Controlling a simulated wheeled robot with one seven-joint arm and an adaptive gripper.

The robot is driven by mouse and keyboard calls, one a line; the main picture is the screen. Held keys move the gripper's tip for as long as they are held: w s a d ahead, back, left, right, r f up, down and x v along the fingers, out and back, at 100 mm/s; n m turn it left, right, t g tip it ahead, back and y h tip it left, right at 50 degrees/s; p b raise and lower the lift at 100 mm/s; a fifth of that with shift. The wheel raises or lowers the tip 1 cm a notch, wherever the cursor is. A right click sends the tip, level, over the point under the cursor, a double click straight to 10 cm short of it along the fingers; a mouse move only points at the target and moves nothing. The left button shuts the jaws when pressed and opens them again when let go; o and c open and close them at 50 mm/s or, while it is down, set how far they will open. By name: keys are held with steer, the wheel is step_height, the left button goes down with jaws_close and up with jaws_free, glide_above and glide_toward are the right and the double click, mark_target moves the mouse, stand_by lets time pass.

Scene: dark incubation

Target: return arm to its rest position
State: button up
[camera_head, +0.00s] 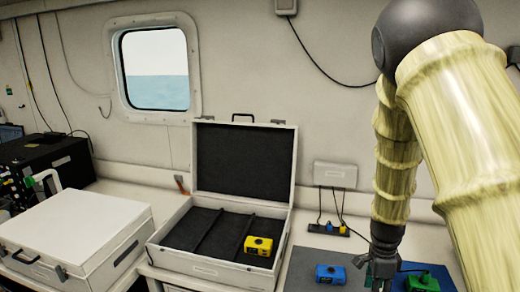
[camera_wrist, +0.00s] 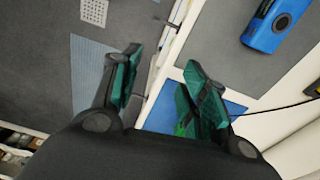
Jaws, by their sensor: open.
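My gripper (camera_head: 380,268) hangs down from my arm over the right part of the counter in the head view. In the wrist view my gripper (camera_wrist: 165,75) has its two green-padded fingers apart, with nothing held between them. A blue box-shaped device (camera_head: 331,273) lies on a grey mat left of the gripper; the blue device (camera_wrist: 275,22) also shows at the top right of the wrist view. A green device (camera_head: 424,282) sits on a blue mat to the gripper's right, partly hidden behind the fingers in the wrist view.
An open white case (camera_head: 168,262) with dark lining holds a yellow device (camera_head: 258,246). A closed white case (camera_head: 75,228) stands left of it. A wall box (camera_head: 335,175) with cables and a power strip (camera_head: 330,229) are behind the grey mat (camera_head: 300,262).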

steer(key=s+a+f+n+b, duration=0.25)
steer(key=s+f+n, duration=0.25)
steer(key=s+f, duration=0.45)
steer(key=s+a+f+n+b, duration=0.1)
steer(key=s+f+n+b, duration=0.4)
steer(key=f, duration=0.8)
steer(key=s+a+f+n+b, duration=0.15)
steer(key=s+f+n, duration=0.25)
steer(key=s+f, duration=0.6)
steer(key=s+a+f+n+y+b, duration=0.1)
steer(key=s+a+f+n, duration=0.4)
steer(key=s, duration=0.4)
steer(key=shift+s+a+f+n+b, duration=0.2)
steer(key=shift+f+n+b, duration=0.15)
steer(key=shift+f, duration=0.55)
